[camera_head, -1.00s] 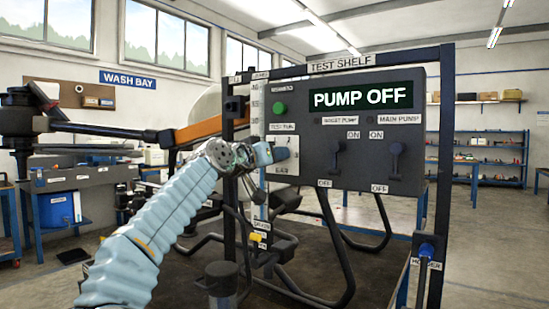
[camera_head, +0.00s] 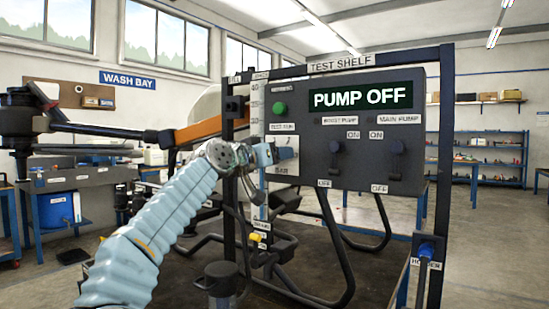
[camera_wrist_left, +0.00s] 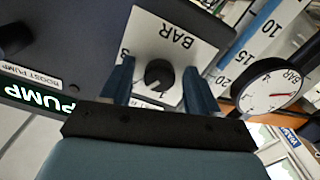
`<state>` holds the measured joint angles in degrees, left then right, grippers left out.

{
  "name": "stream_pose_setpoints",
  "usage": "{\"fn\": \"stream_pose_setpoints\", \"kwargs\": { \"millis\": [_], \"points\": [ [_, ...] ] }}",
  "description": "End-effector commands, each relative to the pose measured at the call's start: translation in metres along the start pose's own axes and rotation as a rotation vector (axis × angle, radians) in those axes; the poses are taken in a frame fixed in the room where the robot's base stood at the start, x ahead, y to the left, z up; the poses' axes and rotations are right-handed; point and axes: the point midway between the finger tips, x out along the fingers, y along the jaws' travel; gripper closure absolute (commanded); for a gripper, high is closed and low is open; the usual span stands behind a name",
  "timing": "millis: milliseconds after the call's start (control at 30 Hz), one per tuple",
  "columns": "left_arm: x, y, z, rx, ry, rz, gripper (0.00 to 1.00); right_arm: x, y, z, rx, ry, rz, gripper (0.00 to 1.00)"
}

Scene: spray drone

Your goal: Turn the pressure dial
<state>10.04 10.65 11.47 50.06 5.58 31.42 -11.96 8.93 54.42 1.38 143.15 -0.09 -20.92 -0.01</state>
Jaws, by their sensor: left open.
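The pressure dial (camera_wrist_left: 159,74) is a small dark round knob on a white plate marked BAR (camera_wrist_left: 178,38) in the left wrist view. My left gripper (camera_wrist_left: 157,76) is open, with one blue finger on each side of the dial. I cannot tell whether the fingers touch it. In the head view my left gripper (camera_head: 284,152) is at the left part of the dark control panel (camera_head: 325,165), and it hides the dial there. The BAR plate (camera_head: 282,169) shows just below it. My right gripper is not in view.
The panel has a PUMP OFF display (camera_head: 360,98), a green button (camera_head: 279,108) and two pump levers, boost (camera_head: 336,150) and main (camera_head: 397,150). A round pressure gauge (camera_wrist_left: 270,93) is beside the plate.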

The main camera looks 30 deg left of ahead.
Motion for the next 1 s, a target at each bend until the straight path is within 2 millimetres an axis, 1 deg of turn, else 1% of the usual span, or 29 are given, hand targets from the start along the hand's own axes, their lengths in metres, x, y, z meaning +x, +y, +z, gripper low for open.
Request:
{"fn": "stream_pose_setpoints", "kwargs": {
  "millis": [67, 167, 267, 400, 500, 600, 700, 800, 1000],
  "points": [
    [-0.003, 0.0, 0.0, 0.0, 0.002, 0.0, 0.4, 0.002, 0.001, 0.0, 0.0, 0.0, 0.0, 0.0],
    [-0.014, -0.001, 0.001, 0.0, 0.004, -0.001, 0.4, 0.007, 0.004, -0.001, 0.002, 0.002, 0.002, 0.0],
    [-0.035, -0.002, 0.002, 0.001, 0.006, -0.002, 0.4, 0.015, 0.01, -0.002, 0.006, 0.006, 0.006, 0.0],
    [-0.07, -0.001, 0.003, 0.002, 0.005, -0.002, 0.4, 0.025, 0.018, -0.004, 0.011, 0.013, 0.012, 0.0],
    [-0.094, -0.001, 0.003, 0.001, 0.004, -0.002, 0.4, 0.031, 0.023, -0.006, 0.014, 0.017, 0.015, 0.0],
    [-0.114, -0.001, 0.003, 0.0, 0.003, 0.0, 0.4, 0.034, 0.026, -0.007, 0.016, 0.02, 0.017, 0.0],
    [-0.128, -0.001, 0.002, 0.001, 0.0, -0.001, 0.4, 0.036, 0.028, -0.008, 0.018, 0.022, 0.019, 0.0],
    [-0.135, 0.0, 0.001, 0.0, 0.0, 0.0, 0.4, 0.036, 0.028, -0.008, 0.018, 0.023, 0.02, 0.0],
    [-0.138, 0.0, 0.001, 0.0, -0.001, 0.0, 0.4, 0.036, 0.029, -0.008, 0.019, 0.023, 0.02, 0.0]
  ]
}}
